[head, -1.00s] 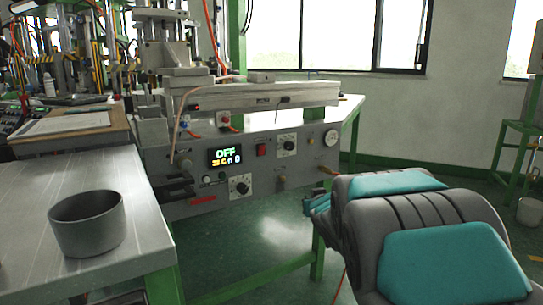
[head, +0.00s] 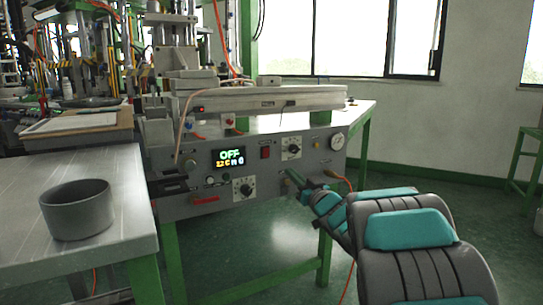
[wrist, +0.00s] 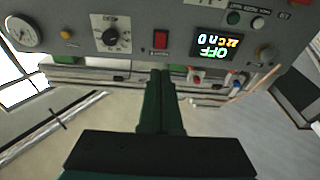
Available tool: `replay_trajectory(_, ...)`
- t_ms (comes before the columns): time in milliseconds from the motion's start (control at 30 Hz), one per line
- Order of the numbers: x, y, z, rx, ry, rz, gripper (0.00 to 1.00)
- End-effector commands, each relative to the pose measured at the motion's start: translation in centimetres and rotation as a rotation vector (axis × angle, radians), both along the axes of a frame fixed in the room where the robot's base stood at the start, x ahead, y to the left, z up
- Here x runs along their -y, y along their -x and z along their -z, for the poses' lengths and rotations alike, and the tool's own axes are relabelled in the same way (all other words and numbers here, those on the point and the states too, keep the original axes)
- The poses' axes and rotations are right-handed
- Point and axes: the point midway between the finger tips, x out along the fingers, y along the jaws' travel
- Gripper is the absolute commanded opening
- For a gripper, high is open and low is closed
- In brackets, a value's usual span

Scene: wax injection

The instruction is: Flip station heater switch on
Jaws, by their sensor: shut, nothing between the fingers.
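The station's grey control panel (head: 215,190) has a red rocker switch (head: 265,152) right of a display (head: 228,157) that reads OFF. In the wrist view, which is upside down, the red switch (wrist: 160,39) is just beyond my fingertips, in line with them. The display (wrist: 216,45) is to its right there. My gripper (head: 290,178) is shut and empty, pointing at the panel, below and right of the switch in the head view. Its dark green fingers show in the wrist view (wrist: 160,76). A gap shows between fingertips and switch.
A dial (head: 291,148) and a pressure gauge (head: 337,141) are right of the switch, and another knob (head: 243,188) is below the display. A grey cup (head: 78,209) stands on the metal table (head: 130,190) at left. Hoses and cables hang around the panel.

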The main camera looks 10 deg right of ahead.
Motion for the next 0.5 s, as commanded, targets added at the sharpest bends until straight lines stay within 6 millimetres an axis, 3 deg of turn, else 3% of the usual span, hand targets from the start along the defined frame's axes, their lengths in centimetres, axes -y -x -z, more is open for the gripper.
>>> replay_trajectory(233, -0.3, -1.0, 0.0, -0.002, 0.000, 0.000, 0.00)
replay_trajectory(500, -1.8, -4.9, -1.0, 0.000, 0.000, -0.001, 0.00)
